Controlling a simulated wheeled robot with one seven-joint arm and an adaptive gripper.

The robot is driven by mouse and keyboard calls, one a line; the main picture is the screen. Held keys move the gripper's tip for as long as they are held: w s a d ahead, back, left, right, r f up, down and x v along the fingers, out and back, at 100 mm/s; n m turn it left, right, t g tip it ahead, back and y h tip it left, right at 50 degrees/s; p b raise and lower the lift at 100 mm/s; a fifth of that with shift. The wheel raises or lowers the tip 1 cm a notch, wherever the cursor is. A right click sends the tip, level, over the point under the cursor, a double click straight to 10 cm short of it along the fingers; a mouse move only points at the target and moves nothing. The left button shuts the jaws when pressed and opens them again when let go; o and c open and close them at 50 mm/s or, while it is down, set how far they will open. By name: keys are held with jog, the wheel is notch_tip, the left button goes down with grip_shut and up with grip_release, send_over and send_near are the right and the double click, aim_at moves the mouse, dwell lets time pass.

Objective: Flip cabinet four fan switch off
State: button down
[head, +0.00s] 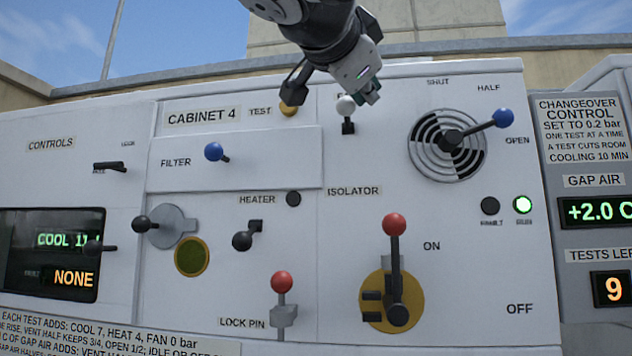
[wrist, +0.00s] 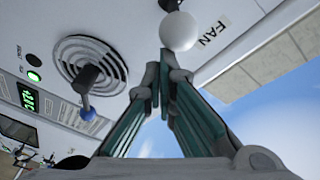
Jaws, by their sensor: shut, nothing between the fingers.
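Cabinet 4 (head: 450,280) is a white panel facing me. Its fan switch is a small lever with a white ball (head: 345,104) on a dark base, near the top edge. The ball also shows in the wrist view (wrist: 179,31), beside a FAN label (wrist: 214,32). My gripper (head: 372,94) is shut and empty, just above and right of the ball in the head view. In the wrist view my fingertips (wrist: 167,62) come close below the ball; I cannot tell if they touch it. The gripper hides the label in the head view.
A vent dial with a blue-knobbed lever (head: 502,118) is to the right. A yellow test button (head: 289,108) is left of the switch. The red-knobbed isolator lever (head: 394,225) points up at ON. A red lock pin (head: 282,282) is below. A green lamp (head: 522,204) is lit.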

jog(key=shift+s+f+m+t+h+b, duration=0.1)
jog(key=shift+f+m+t+h+b, duration=0.35)
jog(key=shift+b, duration=2.05)
jog(key=shift+f+m+t+h+b, duration=0.2)
jog(key=shift+f+t+b, duration=0.55)
jog(key=shift+b, duration=1.75)
jog(key=shift+f+h+b, duration=0.25)
jog(key=shift+b, duration=0.45)
jog(key=shift+f+t+b, duration=0.3)
jog(key=shift+f+b, duration=0.1)
jog(key=shift+b, duration=0.85)
jog(key=shift+f+b, duration=0.2)
jog(key=shift+b, duration=0.5)
